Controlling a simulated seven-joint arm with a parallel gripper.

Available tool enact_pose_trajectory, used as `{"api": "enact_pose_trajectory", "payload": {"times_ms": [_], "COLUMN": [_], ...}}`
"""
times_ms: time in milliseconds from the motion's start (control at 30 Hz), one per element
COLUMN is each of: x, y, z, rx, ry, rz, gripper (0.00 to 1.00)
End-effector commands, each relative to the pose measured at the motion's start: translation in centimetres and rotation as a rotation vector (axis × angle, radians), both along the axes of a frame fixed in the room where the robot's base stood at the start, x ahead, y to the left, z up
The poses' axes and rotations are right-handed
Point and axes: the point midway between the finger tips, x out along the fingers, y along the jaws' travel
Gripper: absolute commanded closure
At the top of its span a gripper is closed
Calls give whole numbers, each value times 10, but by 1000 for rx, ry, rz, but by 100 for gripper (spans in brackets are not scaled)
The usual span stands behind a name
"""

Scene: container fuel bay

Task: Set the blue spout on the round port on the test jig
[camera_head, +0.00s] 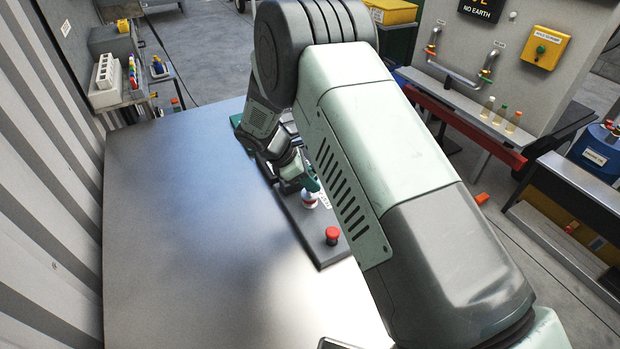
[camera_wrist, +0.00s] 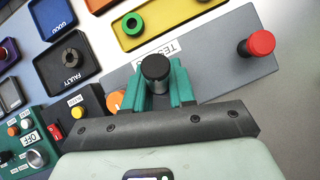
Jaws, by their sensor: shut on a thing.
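My gripper (camera_wrist: 157,88) has teal fingers and is shut on a round piece with a black top (camera_wrist: 155,67), which I take to be the blue spout. Its lower part is hidden in the wrist view. In the head view a small pale bluish part with a little red (camera_head: 310,201) shows just below my gripper (camera_head: 309,184), over the test jig. The test jig is a grey plate (camera_wrist: 212,72) with a label and a red button (camera_wrist: 262,43); it also shows in the head view (camera_head: 318,232). The round port is not clearly visible, and I cannot tell whether the piece touches it.
A yellow tray (camera_wrist: 180,32) holds a green ring (camera_wrist: 133,24). A black tray marked FAULTY (camera_wrist: 88,76) holds a dark ring-shaped part (camera_wrist: 70,58). A blue tray marked GOOD (camera_wrist: 42,22) lies beyond. An orange knob (camera_wrist: 115,101) is near my fingers. The metal table's left side (camera_head: 180,220) is clear.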

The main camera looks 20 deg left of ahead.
Motion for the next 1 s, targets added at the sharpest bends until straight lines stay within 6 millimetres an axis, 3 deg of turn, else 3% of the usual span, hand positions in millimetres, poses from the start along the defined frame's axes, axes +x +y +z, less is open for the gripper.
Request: {"api": "enact_pose_trajectory", "payload": {"times_ms": [267,300,467,667,800,1000], "x": [0,0,0,0,0,0], "y": [0,0,0,0,0,0], "z": [0,0,0,0,0,0], "rx": [1,1,1,0,0,0], "ry": [-1,-1,-1,0,0,0], "rz": [0,0,0,0,0,0], "gripper": [100,69,45,45,24,24]}}
